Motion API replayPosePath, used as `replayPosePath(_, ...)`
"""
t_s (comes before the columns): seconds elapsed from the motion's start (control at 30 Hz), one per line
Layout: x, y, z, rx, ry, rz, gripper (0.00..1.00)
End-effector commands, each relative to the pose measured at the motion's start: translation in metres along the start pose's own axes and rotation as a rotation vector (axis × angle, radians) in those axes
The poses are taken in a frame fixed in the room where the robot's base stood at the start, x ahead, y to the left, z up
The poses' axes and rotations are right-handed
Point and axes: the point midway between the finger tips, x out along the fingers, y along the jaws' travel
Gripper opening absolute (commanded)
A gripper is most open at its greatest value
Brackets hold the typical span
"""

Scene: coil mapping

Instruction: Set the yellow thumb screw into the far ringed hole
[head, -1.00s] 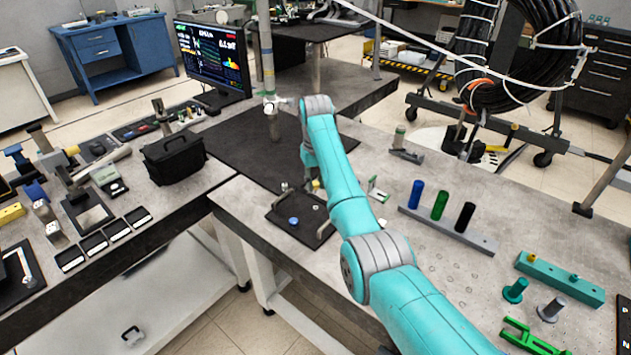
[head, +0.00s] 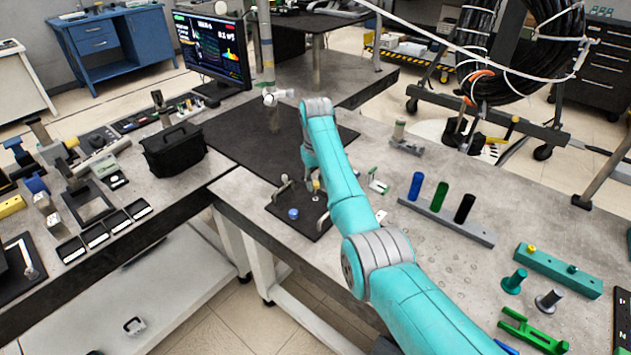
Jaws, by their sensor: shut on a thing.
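The yellow thumb screw (head: 316,185) shows as a small yellow patch at the left edge of my arm, above the black plate (head: 283,205). My gripper (head: 312,180) is mostly hidden behind my teal forearm, with only a sliver showing by the screw; it is shut on the screw. A small pale ring (head: 316,198) lies on the plate just below the screw in the picture; I cannot tell the gap between them. A blue round piece (head: 293,213) sits on the plate to the left and nearer.
A small pale-topped post (head: 284,180) stands at the plate's far left. To the right is a rack with blue, green and black cylinders (head: 439,197). A teal bar (head: 558,272) with a yellow knob (head: 531,248) lies farther right. A black bag (head: 175,150) stands left.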

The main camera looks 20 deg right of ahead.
Motion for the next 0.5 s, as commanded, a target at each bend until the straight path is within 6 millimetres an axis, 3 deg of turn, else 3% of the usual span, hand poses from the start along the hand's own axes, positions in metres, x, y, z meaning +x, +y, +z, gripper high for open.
replayPosePath(0.5, 0.01, 0.0, 0.0, 0.0, -0.001, 0.0, 0.0)
